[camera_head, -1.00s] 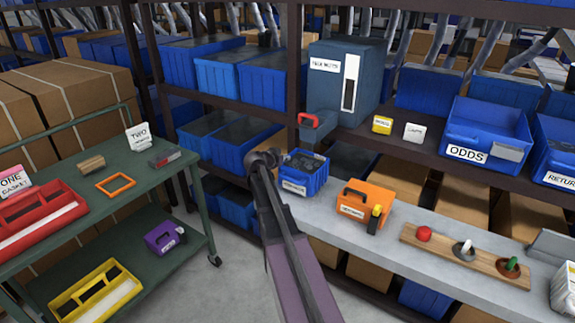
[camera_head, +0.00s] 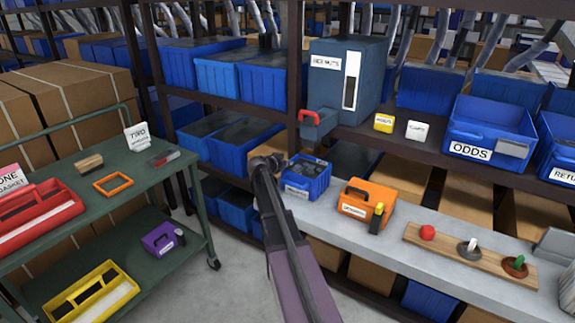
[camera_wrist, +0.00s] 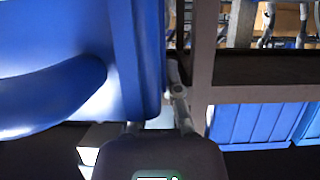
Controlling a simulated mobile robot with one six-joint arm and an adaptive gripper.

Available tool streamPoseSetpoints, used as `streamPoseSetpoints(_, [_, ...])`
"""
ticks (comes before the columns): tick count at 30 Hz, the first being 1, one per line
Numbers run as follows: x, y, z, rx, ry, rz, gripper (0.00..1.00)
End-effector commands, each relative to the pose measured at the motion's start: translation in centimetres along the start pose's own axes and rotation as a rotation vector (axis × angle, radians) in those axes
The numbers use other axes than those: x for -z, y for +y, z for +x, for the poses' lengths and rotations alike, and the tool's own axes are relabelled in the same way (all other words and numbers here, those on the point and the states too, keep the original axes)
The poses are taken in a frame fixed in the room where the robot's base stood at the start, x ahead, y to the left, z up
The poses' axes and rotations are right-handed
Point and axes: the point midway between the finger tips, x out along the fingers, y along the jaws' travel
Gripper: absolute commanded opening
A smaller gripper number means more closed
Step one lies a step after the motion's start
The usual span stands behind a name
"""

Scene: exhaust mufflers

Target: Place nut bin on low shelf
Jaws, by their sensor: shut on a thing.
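A small blue bin (camera_head: 308,184) with a pale label on its front and dark contents is at the end of my arm in the head view. It appears at the left end of the pale grey low shelf (camera_head: 397,233); I cannot tell whether it touches the shelf. My gripper (camera_head: 277,163) is shut on the bin's left side. In the wrist view the bin's blue wall (camera_wrist: 125,60) fills the left, and my gripper (camera_wrist: 177,100) is against it, with part of the fingers hidden. The label is too small to read.
An orange toolbox (camera_head: 366,204) stands close right of the bin, then a wooden board (camera_head: 455,254) with several knobs. Above are a tall blue-grey dispenser (camera_head: 335,85) and the ODDS bin (camera_head: 490,125). A green cart (camera_head: 130,190) stands left.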

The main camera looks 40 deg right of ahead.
Motion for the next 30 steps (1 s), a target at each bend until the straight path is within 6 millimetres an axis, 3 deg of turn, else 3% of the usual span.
streamPoseSetpoints(6, [-0.4,0.0,0.1,0.0,0.001,-0.001,0.0])
streamPoseSetpoints(10, [-0.3,0.0,0.1,0.0,0.0,0.0,0.42])
streamPoseSetpoints(26, [0.0,0.0,0.0,0.0,0.0,0.0,0.43])
streamPoseSetpoints(30, [0.1,0.0,-1.1,0.002,0.0,-0.001,0.43])
